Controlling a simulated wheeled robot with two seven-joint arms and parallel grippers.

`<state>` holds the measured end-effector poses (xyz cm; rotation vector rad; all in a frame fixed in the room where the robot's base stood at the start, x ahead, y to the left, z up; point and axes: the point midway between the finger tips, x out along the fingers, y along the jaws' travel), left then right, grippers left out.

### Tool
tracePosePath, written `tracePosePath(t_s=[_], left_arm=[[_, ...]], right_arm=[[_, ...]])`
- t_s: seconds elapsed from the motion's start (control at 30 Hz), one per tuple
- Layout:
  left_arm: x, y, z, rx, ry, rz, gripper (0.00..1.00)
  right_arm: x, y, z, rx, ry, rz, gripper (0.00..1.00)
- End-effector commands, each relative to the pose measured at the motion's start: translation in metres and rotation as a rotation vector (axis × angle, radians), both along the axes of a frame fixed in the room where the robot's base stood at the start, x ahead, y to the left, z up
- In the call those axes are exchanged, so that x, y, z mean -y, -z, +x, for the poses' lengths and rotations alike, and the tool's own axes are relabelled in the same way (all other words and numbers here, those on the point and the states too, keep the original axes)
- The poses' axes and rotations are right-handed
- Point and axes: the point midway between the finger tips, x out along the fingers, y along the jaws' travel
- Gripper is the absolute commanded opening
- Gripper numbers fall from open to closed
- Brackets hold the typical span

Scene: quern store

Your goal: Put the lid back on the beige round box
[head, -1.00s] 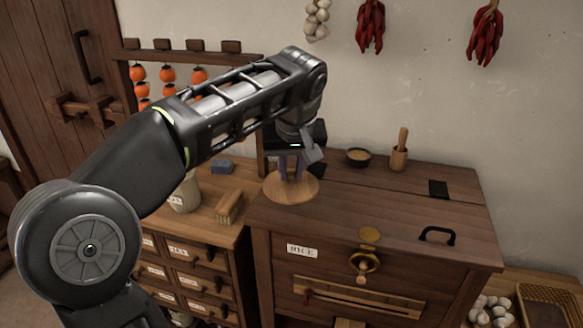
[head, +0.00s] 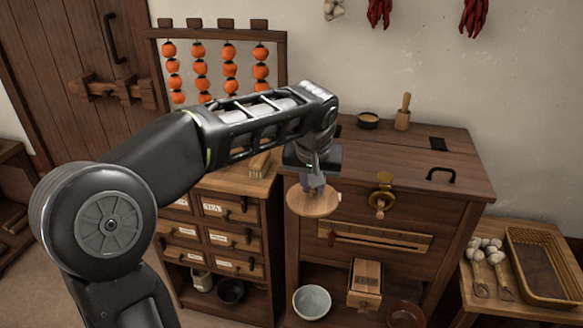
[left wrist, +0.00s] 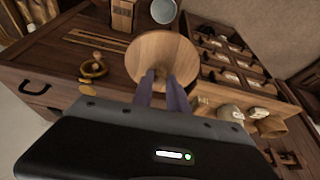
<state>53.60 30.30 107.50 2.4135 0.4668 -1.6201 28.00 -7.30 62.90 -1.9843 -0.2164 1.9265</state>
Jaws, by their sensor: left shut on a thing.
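My left gripper (head: 313,184) is shut on a flat round wooden lid (head: 312,203), held by something on its top between the purplish fingers. The lid hangs roughly level in front of the rice chest (head: 460,190), near its front left edge. In the left wrist view the fingers (left wrist: 165,92) reach onto the lid (left wrist: 160,55). In the head view my arm hides that area. My right gripper is not in view.
A pale bowl (head: 312,302) and a wooden box (head: 365,283) are low down in front. A basket (head: 545,265) is at the right.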

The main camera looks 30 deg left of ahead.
Motion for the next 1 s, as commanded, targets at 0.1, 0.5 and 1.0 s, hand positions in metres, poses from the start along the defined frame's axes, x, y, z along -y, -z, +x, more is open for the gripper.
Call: tracePosePath(t_s=[0.1, 0.5, 1.0], left_arm=[[0.022, 0.024, 0.006, -0.004, 0.088, 0.001, 0.0], [0.098, 0.108, -0.002, 0.0, 0.354, -0.009, 0.0], [0.105, 0.115, -0.004, 0.002, 0.375, -0.012, 0.0]], right_arm=[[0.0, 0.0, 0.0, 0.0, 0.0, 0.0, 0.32], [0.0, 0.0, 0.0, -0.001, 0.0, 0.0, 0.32], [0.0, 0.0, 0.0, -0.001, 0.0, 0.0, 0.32]])
